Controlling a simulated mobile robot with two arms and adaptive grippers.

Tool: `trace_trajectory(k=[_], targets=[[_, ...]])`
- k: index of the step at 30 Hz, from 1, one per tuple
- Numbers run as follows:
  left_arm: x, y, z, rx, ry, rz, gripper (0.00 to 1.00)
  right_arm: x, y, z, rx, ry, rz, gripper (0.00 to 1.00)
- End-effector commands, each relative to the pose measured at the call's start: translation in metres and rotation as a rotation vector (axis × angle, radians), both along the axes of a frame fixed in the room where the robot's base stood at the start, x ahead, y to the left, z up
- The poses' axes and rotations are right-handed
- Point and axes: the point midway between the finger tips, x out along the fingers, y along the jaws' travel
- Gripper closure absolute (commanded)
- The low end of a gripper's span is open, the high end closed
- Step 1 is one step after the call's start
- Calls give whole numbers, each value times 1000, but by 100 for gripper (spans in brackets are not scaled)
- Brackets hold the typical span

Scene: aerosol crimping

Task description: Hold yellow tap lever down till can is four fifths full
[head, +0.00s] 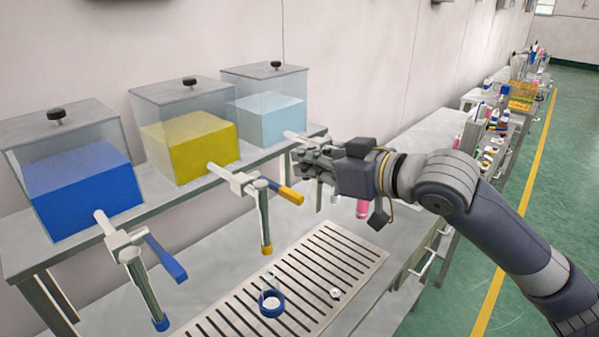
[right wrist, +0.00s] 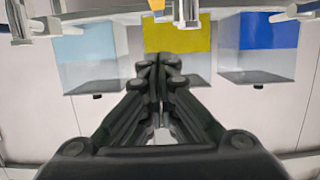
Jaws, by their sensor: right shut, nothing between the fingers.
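The yellow tap (head: 232,178) sticks out from the tank of yellow liquid (head: 190,145). Its lever (head: 286,193) has an orange-yellow end and points right, sloping slightly down. Its spout (head: 265,225) hangs down to a yellow tip. A small clear can in a blue ring (head: 271,305) stands on the slotted drain tray (head: 345,240), in front of and below the spout. I cannot tell its fill level. My right gripper (head: 303,163) is shut and empty, just above and right of the lever, apparently apart from it. Its closed fingers (right wrist: 159,65) also show in the right wrist view. My left gripper is not in view.
A blue tank (head: 85,190) with a blue-levered tap (head: 165,258) stands at left. A light-blue tank (head: 268,120) stands behind my right gripper, which partly hides its tap. A small pale part (head: 336,293) lies on the tray. A pink object (head: 362,209) shows below my wrist.

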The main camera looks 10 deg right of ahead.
Motion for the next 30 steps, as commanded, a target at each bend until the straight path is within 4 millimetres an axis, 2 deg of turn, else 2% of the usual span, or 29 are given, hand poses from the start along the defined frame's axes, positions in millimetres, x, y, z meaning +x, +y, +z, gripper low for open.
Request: trace_trajectory(k=[3,7,13,30], targets=[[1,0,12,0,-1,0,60,18,13,-4,2,2,2,100],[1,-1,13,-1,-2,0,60,15,10,-24,-2,3,-1,100],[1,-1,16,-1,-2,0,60,15,10,-40,-1,1,-1,100],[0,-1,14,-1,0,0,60,15,10,-46,2,-5,0,100]])
